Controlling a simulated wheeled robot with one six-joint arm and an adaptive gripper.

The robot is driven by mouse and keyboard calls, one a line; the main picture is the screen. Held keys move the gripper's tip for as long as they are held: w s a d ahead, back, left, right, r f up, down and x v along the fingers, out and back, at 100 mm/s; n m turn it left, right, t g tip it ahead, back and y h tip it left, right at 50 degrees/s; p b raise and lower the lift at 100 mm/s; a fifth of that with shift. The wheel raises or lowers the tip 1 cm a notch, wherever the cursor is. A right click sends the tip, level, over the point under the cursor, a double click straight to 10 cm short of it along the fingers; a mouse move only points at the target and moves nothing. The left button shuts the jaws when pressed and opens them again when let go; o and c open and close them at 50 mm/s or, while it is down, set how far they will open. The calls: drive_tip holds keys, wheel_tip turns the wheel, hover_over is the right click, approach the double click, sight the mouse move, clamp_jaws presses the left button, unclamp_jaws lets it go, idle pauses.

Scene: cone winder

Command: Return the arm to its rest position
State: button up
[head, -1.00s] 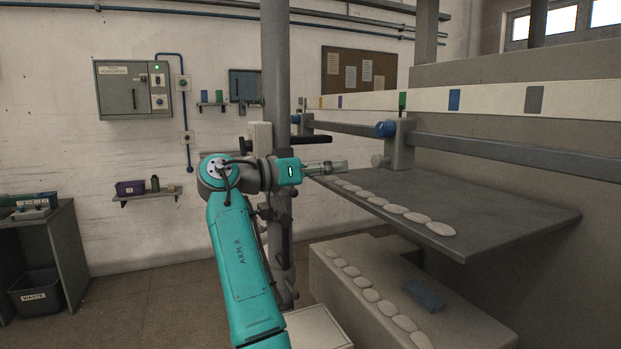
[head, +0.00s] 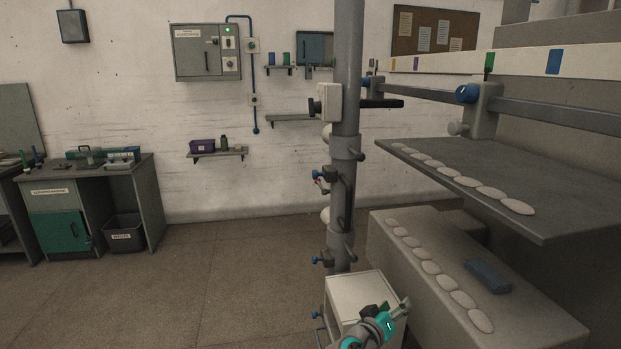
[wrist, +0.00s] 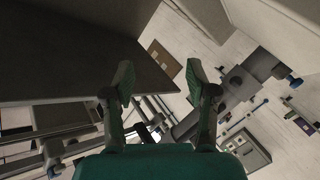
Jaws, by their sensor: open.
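My gripper (wrist: 158,78) is open in the wrist view, its two fingers spread apart with nothing between them. In the head view my arm is folded low at the bottom edge, and only its teal and grey end part (head: 376,330) shows, in front of the white box. The fingers are too small there to make out clearly. The rest of my arm is out of the frame.
A grey post (head: 346,130) with blue-knobbed fittings stands close by, beside a white box (head: 352,292). On the right are a grey shelf (head: 530,222) and a lower ledge (head: 540,325) with pale discs and a blue block (head: 488,275). The floor (head: 230,285) at left is clear.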

drive_tip(key=s+f+n+t+y, duration=0.1)
drive_tip(key=s+f+n+y, duration=0.4)
drive_tip(key=s+f, duration=1.55)
drive_tip(key=s+a+f+m+y, duration=0.15)
drive_tip(key=s+y, duration=0.35)
drive_tip(key=s, duration=1.3)
drive_tip(key=s+r+m, duration=0.1)
drive_tip(key=s+r, duration=0.7)
drive_tip(key=s, duration=0.2)
drive_tip(key=s+a+r+m+t, duration=0.1)
drive_tip(key=s+r, duration=0.6)
drive_tip(key=s, duration=0.4)
drive_tip(key=shift+r+m+y, duration=0.35)
drive_tip(key=shift+y, duration=0.05)
drive_tip(key=shift+o, duration=0.3)
drive_tip(key=shift+s, duration=0.1)
